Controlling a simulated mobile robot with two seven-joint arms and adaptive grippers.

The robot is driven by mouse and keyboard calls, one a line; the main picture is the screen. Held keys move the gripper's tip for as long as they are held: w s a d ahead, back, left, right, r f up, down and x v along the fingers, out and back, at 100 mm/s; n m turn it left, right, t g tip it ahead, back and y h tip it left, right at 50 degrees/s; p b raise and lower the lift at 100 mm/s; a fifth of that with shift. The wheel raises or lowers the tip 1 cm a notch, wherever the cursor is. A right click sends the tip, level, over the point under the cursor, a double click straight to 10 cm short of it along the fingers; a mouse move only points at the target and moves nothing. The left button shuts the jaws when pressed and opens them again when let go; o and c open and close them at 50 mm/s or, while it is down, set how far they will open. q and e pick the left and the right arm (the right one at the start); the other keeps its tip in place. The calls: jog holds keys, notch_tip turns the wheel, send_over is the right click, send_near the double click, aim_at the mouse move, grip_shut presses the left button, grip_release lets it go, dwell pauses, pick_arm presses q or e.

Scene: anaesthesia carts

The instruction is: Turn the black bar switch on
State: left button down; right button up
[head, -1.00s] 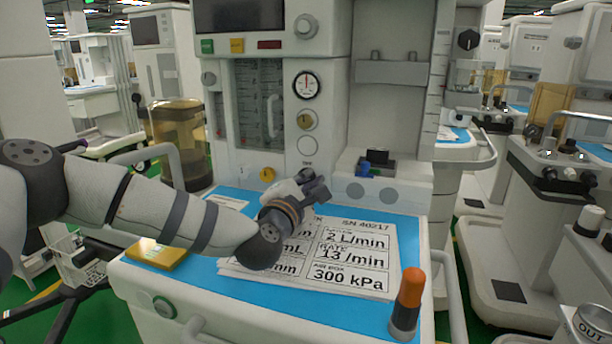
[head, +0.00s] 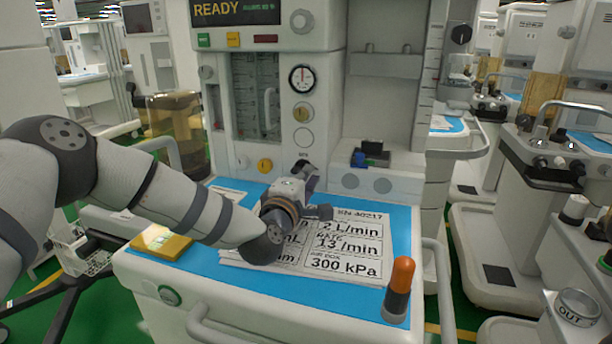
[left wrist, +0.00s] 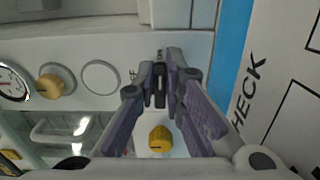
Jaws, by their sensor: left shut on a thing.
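The black bar switch (left wrist: 159,92) sits on the white front panel, between my fingertips in the left wrist view. My left gripper (left wrist: 161,76) is shut on it. In the head view my left gripper (head: 308,178) is at the lower panel of the near cart, under the dials, and hides the switch. The screen (head: 236,12) at the top of this cart is lit and reads READY. My right gripper is not in view.
A yellow knob (head: 264,166) is left of the gripper. Check sheets (head: 345,245) lie on the blue worktop (head: 235,270) below, with an orange-topped cylinder (head: 400,285) at its right corner. Other carts (head: 560,180) stand to the right.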

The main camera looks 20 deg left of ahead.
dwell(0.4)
pick_arm(q)
jog(key=c, duration=1.7)
grip_release()
jog(key=shift+s, duration=0.1)
jog(key=s, duration=1.2)
jog(key=shift+a, duration=0.2)
jog(key=shift+w, duration=0.1)
